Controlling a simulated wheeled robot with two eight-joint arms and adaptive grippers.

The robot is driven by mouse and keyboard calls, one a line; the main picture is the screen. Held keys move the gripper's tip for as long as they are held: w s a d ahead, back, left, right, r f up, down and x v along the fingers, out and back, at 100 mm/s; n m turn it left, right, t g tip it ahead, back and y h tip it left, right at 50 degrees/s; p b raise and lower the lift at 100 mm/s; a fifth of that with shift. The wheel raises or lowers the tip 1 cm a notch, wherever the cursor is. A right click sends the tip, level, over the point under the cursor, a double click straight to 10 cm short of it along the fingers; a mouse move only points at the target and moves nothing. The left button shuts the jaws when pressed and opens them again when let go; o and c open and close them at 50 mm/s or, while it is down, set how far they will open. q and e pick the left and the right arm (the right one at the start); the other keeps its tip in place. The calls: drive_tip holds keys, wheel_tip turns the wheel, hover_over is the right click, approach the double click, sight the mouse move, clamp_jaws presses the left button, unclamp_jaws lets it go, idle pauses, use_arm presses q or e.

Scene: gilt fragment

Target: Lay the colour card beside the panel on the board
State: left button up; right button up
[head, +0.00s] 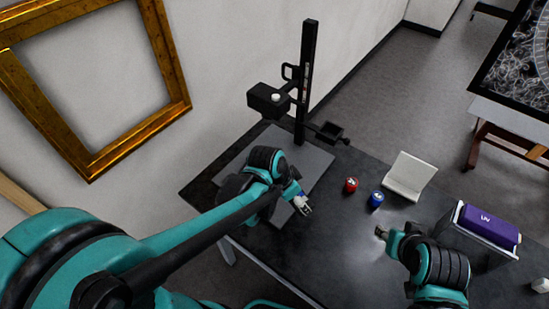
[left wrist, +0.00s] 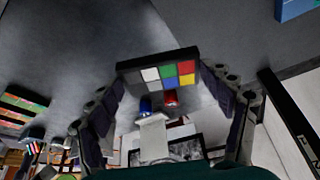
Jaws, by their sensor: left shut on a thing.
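The colour card (left wrist: 160,75), a dark-edged card with white, green, red, blue and yellow patches, is held between the fingers of my left gripper (left wrist: 168,105) in the left wrist view. In the head view my left gripper (head: 304,207) is above the dark table near the board's front right corner; the card cannot be made out clearly there. The grey board (head: 318,164) lies under the black column stand, partly hidden by my left arm. I cannot make out the panel. My right gripper (head: 381,233) is over the table at right, its fingers too small to judge.
The black column stand (head: 307,80) rises at the board's back edge. A red jar (head: 351,184), a blue jar (head: 376,199) and a white holder (head: 409,177) stand right of the board. A purple UV box (head: 488,227) is farther right. Dark table (head: 335,225) is clear between the arms.

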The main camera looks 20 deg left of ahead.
use_arm(q)
drive_tip(key=shift+w, duration=0.25)
drive_tip(key=w+a+f+b, duration=0.1)
drive_tip(key=w+a+f, duration=0.1)
drive_tip(key=w+a+f+b, duration=0.1)
drive_tip(key=w+a+f, duration=0.1)
drive_tip(key=w+a, duration=0.1)
drive_tip(key=w+a+f+b, duration=0.1)
drive_tip(key=w+a+f, duration=0.1)
drive_tip(key=w+a, duration=0.1)
drive_tip(key=shift+f+b, duration=1.15)
drive_tip(key=shift+f, duration=1.15)
drive_tip(key=shift+f, duration=0.15)
drive_tip(key=o, duration=1.1)
drive_tip(key=shift+o, duration=0.2)
